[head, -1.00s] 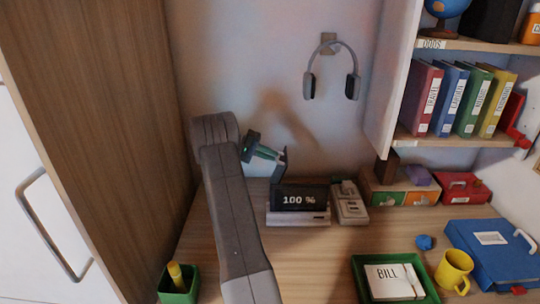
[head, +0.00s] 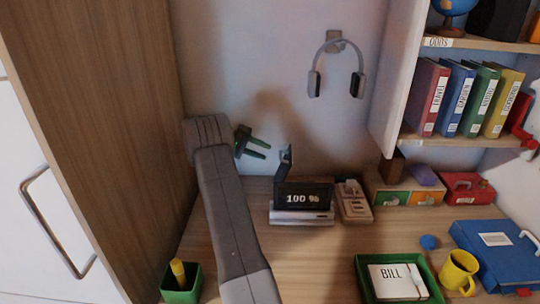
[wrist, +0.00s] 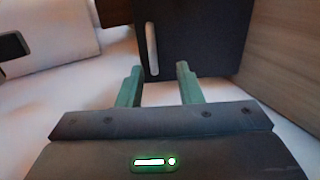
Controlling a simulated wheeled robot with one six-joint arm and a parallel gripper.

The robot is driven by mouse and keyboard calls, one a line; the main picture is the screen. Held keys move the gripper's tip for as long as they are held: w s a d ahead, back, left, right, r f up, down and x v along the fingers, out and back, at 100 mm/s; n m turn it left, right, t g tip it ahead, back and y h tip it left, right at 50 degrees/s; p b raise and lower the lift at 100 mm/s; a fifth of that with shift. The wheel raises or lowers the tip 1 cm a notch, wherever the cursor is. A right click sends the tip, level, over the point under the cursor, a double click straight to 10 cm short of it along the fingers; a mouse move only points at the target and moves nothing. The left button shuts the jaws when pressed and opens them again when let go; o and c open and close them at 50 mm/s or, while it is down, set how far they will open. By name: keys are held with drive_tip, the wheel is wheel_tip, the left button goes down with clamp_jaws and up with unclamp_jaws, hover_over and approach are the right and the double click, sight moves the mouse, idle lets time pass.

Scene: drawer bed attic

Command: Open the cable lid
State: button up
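A dark flap (head: 284,163), which looks like the cable lid, stands about upright behind the left part of the display reading 100 %. In the wrist view a dark panel (wrist: 190,35) with a pale slot, probably the same lid, is ahead of my fingers. My gripper (head: 266,150) is left of the flap in the head view, with its two green fingers pointing right and a gap between them and the flap. It also shows in the wrist view (wrist: 157,80), open and empty. The lid's lower edge is hidden behind the display.
The display (head: 303,196) sits on a pale dock on the desk. A tall wooden panel (head: 90,120) stands left of my arm. Headphones (head: 338,70) hang on the wall. A green tray (head: 362,275) and yellow mug (head: 458,270) are in front.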

drive_tip(key=v, duration=0.2)
drive_tip(key=shift+a+r, duration=0.15)
drive_tip(key=shift+a, duration=0.25)
drive_tip(key=x, duration=0.8)
drive_tip(key=shift+d+r+p, duration=0.15)
drive_tip(key=shift+d+p, duration=0.25)
drive_tip(key=shift+d, duration=0.1)
drive_tip(key=shift+r, duration=0.1)
